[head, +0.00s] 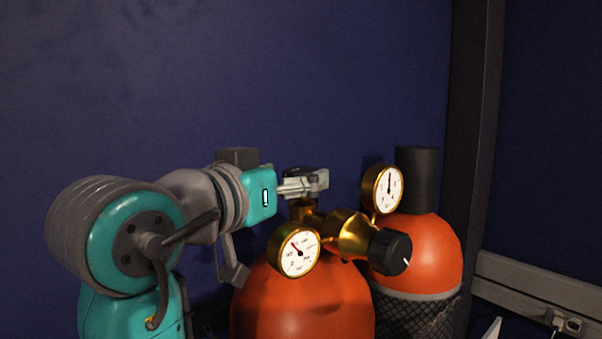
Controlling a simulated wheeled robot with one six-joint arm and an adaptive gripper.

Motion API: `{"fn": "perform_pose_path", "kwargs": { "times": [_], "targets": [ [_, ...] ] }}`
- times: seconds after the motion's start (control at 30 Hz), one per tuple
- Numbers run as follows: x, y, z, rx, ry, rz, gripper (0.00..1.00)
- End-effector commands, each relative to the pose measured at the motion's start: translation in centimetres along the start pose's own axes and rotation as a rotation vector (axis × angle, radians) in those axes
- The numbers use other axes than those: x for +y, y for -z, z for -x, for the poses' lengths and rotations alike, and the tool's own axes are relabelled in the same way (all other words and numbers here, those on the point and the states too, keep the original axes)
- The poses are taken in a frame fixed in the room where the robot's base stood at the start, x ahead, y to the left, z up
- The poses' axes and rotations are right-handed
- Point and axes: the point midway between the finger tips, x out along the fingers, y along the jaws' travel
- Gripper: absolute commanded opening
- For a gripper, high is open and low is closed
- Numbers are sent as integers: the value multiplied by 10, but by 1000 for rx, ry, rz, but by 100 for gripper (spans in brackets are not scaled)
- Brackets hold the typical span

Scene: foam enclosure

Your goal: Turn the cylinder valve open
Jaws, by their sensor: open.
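An orange gas cylinder (303,308) stands in the lower middle of the head view. On its top is a brass valve and regulator body (348,234) with a black knob (390,251) facing front right. My gripper (318,181) is open at the top of the brass valve stem (301,211), just above it in the picture. A dark piece (305,171) shows at the jaws; I cannot tell whether it is the valve handwheel or part of the gripper, nor whether the fingers touch the valve.
Two round white gauges, one in front (299,252) and one behind (383,189), stick out from the regulator. A second orange cylinder (430,250) with a dark cap (417,178) and netting stands behind right. A dark post (474,150) and blue walls close the space.

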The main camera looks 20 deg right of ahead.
Motion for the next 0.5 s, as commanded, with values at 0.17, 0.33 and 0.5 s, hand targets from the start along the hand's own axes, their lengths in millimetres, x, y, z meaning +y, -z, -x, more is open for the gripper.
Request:
{"fn": "perform_pose_path", "kwargs": {
  "times": [0.17,0.33,0.5],
  "targets": [
    [-1,0,38,0,5,-1,81],
    [-1,0,64,0,3,-1,81],
    [0,0,80,0,1,0,81]
  ]
}}
